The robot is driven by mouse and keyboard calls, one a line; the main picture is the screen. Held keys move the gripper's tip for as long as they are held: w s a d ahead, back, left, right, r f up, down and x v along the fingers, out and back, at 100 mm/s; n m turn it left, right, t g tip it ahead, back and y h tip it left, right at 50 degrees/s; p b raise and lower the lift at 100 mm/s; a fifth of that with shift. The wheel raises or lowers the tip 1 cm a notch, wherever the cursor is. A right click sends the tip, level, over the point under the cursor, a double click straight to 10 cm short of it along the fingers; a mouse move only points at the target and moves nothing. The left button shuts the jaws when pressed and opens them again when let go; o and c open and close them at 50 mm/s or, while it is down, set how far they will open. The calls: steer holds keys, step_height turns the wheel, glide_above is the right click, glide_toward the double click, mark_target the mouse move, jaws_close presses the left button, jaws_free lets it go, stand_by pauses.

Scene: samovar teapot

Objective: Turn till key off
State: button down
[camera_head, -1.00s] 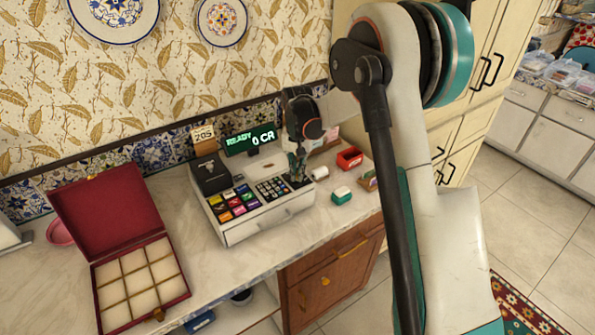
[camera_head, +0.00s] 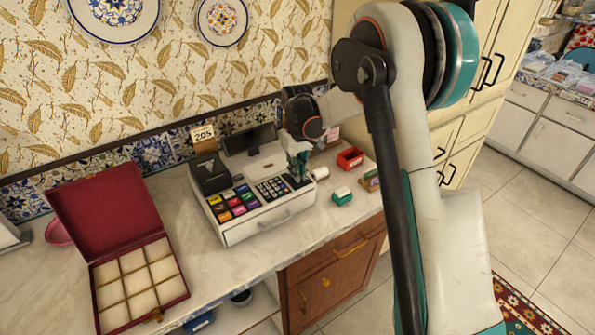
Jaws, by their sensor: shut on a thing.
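The till (camera_head: 262,222) is a white cash register on the marble counter, with coloured keys and a dark number pad. Its display (camera_head: 248,139) is dark and blank. My gripper (camera_head: 299,180) is at the right end of the till's top, beside the number pad, pointing down. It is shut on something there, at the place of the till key. The key itself is too small and too covered by the gripper to make out. The till's drawer is closed.
An open red box (camera_head: 127,237) with empty compartments stands left of the till. A white roll (camera_head: 320,173), a teal-and-white item (camera_head: 341,196) and a red container (camera_head: 350,159) stand to its right. The counter front (camera_head: 262,262) is clear.

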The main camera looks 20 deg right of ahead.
stand_by(0.3)
steer(key=c, duration=1.8)
jaws_free()
steer(key=shift+o, duration=0.2)
step_height(320, 180, up, 12)
steer(key=shift+r, duration=0.1)
